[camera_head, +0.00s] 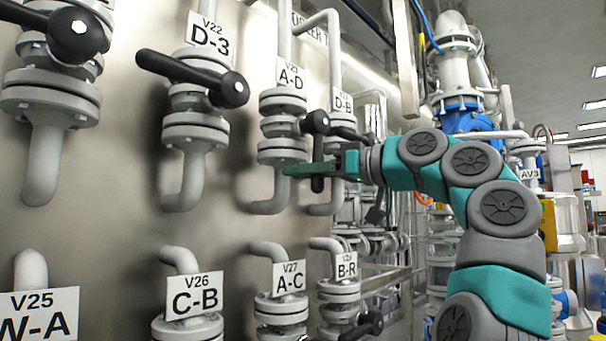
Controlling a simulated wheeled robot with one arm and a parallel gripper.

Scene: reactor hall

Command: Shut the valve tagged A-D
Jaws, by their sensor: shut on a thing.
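The valve tagged A-D (283,125) is on a vertical grey pipe left of centre, under its white tag (290,77) marked V23. Its black lever (316,146) hangs straight down from a round black hub, along the line of the pipe. My gripper (315,169) reaches in from the right with green fingers and is shut on the lower part of this lever. The lever's end shows just below the fingers. The fingers hide a short stretch of the lever, and the far finger is hard to make out.
The D-B valve (343,104) stands close behind on the right, its black lever near my gripper. The D-3 valve (200,90) is to the left, its lever pointing left. Below are the C-B (196,293), A-C (290,277) and B-R (346,266) tags.

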